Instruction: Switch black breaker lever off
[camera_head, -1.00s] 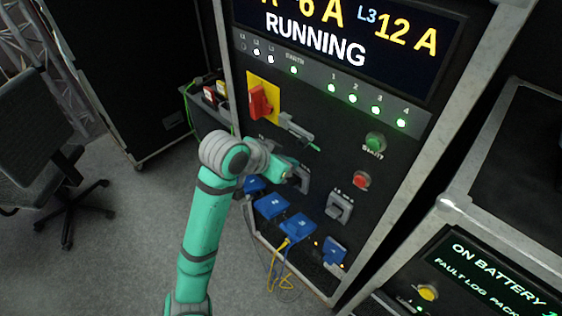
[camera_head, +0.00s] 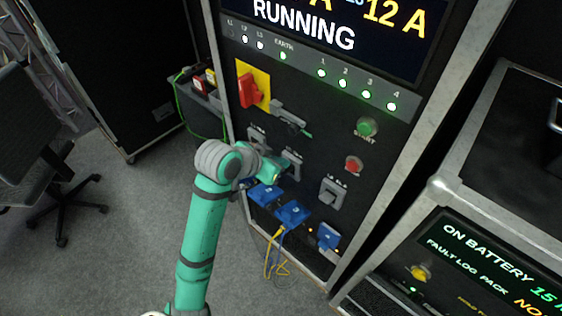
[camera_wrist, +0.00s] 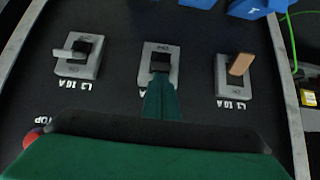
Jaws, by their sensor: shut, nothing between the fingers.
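The black breaker lever (camera_wrist: 160,64) is the middle of three breakers in the wrist view, on a grey housing. In the head view the middle breaker (camera_head: 292,162) shows just above and right of my gripper (camera_head: 279,172). In the wrist view my gripper (camera_wrist: 161,84) is shut and empty, its green fingers pointing at the black lever. The fingertips overlap the lever's lower edge in that view; I cannot tell whether they touch it. The lever's on or off position is unclear.
A brown lever (camera_wrist: 240,65) and a grey-levered breaker (camera_wrist: 80,50) flank the black one. Blue sockets (camera_head: 292,213) with a yellow cable sit below. A red button (camera_head: 353,164), green start button (camera_head: 367,127) and red rotary switch (camera_head: 249,90) are on the same panel.

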